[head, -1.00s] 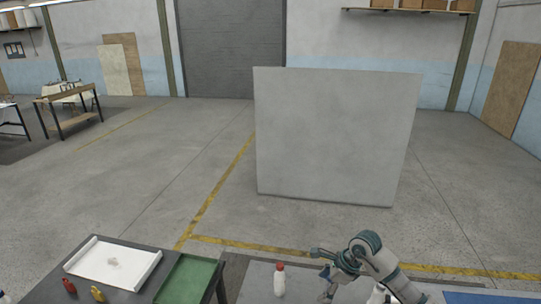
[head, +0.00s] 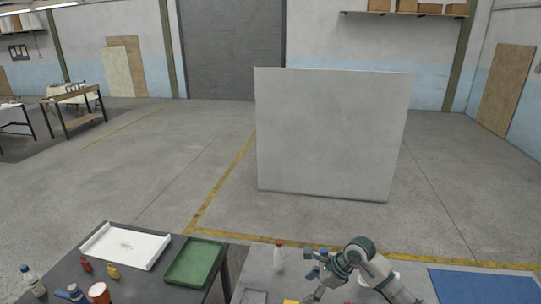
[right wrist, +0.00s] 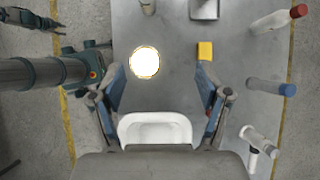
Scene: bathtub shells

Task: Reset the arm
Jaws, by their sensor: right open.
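My right gripper (head: 316,286) hangs over the grey table at the bottom of the head view, its arm coming in from the right. In the right wrist view the same gripper (right wrist: 162,88) has its fingers wide apart with nothing held between them. A white tub-like shell (right wrist: 155,128) shows below the gripper, partly hidden by the palm. A dark jointed part (right wrist: 35,20) at the upper left of the right wrist view may be my left gripper; its jaws are unclear. The left gripper does not show in the head view.
A red-capped white bottle (head: 279,258) stands on the grey table. A yellow block (right wrist: 205,51), a bright white round thing (right wrist: 144,62) and a blue-handled tool (right wrist: 270,87) lie nearby. The left table holds a white tray (head: 125,246), a green tray (head: 194,262) and small bottles. A blue mat (head: 485,286) is right.

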